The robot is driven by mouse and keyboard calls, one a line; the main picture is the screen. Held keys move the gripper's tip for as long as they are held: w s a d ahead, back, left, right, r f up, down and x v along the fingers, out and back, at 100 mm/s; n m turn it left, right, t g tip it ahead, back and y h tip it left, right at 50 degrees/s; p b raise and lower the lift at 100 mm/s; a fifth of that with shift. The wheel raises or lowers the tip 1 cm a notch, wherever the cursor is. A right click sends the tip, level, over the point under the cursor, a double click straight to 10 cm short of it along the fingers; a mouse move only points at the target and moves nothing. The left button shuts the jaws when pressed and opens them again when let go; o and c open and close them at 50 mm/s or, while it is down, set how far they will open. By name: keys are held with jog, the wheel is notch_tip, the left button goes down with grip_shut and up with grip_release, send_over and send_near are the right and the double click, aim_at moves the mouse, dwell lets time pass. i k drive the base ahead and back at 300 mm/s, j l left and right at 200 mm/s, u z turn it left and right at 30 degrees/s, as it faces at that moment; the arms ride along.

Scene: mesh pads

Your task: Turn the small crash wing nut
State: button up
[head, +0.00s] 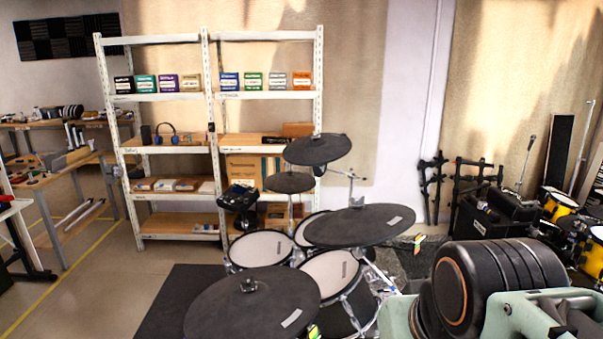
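The upper cymbal pad (318,149) is tilted on a stand. A smaller black pad (290,182) sits just below and left of it. I cannot tell for sure which is the small crash. No wing nut can be made out on either pad. A dark nut-like piece (249,285) stands at the centre of the large front-left cymbal pad (215,305). My gripper is not in view; only bulky black and mint-green parts of my arm show at the lower right.
Another large cymbal pad (358,226) and white drum heads (330,277) crowd the space before me. A white shelf rack (212,150) with boxes stands behind. Workbenches (60,180) stand left; yellow drums (590,258) stand right. Floor (100,290) at the left is clear.

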aim_at(359, 205)
jog(key=l+u, duration=0.3)
jog(key=l, duration=0.35)
jog(key=l+u, duration=0.25)
jog(key=l, duration=0.45)
jog(key=k+l+u, duration=0.1)
jog(key=l+u, duration=0.2)
jog(key=l, duration=0.35)
jog(key=k+l, duration=0.2)
jog(key=k, duration=0.2)
jog(key=k+l+u, duration=0.15)
jog(key=k+l, duration=0.1)
jog(key=k, duration=0.1)
